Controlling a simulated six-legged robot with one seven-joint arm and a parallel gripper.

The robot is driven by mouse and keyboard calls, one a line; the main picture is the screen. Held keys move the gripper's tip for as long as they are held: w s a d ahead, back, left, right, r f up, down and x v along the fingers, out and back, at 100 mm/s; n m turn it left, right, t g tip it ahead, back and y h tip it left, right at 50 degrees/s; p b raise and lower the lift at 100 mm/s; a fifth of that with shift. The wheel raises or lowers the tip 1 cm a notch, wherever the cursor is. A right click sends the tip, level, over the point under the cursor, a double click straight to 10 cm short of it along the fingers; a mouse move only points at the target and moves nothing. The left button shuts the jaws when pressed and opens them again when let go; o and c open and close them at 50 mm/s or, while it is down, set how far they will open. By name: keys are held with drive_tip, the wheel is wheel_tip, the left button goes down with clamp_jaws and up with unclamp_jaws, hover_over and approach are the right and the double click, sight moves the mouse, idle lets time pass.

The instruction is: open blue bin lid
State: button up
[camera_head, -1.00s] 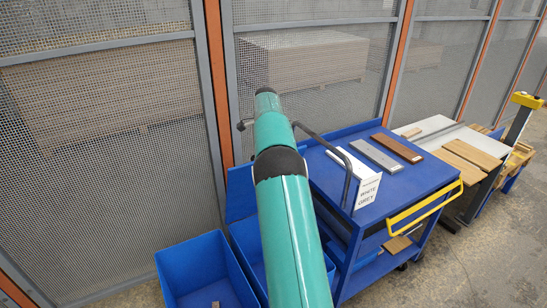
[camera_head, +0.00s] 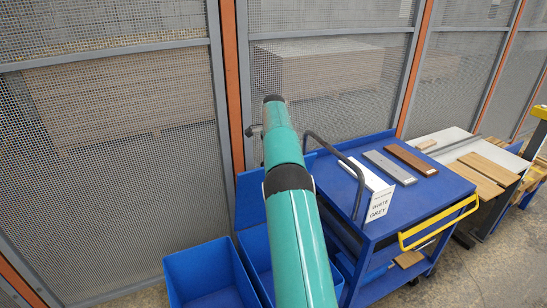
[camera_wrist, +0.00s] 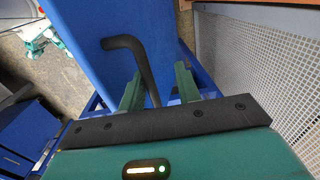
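Two open-topped blue bins stand side by side, the left bin (camera_head: 203,262) and the right bin (camera_head: 252,243), partly hidden by my arm. A blue panel (camera_head: 249,198), which looks like the right bin's lid, stands raised behind it near the mesh fence. In the wrist view my gripper (camera_wrist: 160,88) is open, its two green fingers apart. A bent black bar (camera_wrist: 126,42) runs down between the fingers, in front of a broad blue surface (camera_wrist: 92,22). I cannot tell whether that surface is the lid or the cart, or whether the bar touches a finger.
A blue cart (camera_head: 385,215) with a black handle (camera_head: 345,162) stands right of the bins, with boards and a "WHITE GREY" sign (camera_head: 380,204) on top. A table (camera_head: 470,160) with wooden boards is farther right. The mesh fence (camera_head: 120,120) closes off the back.

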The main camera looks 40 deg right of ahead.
drive_tip(key=s+r, duration=0.1)
drive_tip(key=r, duration=0.2)
drive_tip(key=s+a+r, duration=0.1)
drive_tip(key=s+r, duration=0.1)
drive_tip(key=r, duration=0.1)
drive_tip(key=s+a+r, duration=0.1)
drive_tip(key=r, duration=0.2)
drive_tip(key=shift+s+a+r, duration=0.25)
drive_tip(key=shift+s+r, duration=0.1)
drive_tip(key=shift+r, duration=0.05)
drive_tip(key=s+a+r, duration=0.3)
drive_tip(key=s+a, duration=0.1)
drive_tip(key=s, duration=0.3)
drive_tip(key=shift+s+a+r, duration=0.25)
drive_tip(key=shift+a+r, duration=0.1)
idle(0.3)
